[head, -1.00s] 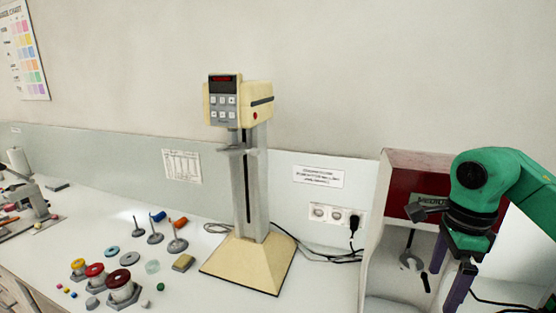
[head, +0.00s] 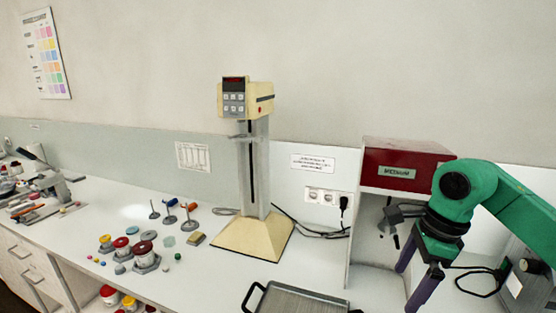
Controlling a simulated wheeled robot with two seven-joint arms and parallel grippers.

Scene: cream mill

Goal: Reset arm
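My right gripper (head: 423,268) hangs from the green arm at the right of the head view. Its two purple fingers point down and stand apart with a gap between them, and I see nothing held there. The fingertips are in front of the open compartment under the dark red box labelled MEDIUM (head: 405,164). My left gripper and arm are not in the head view.
The cream mill (head: 250,235) stands mid-counter. Jars, lids and stirrers (head: 171,212) lie left of it. A grey tray (head: 290,292) with dark handles is at the bottom. A cable (head: 315,232) runs to the wall sockets (head: 322,196).

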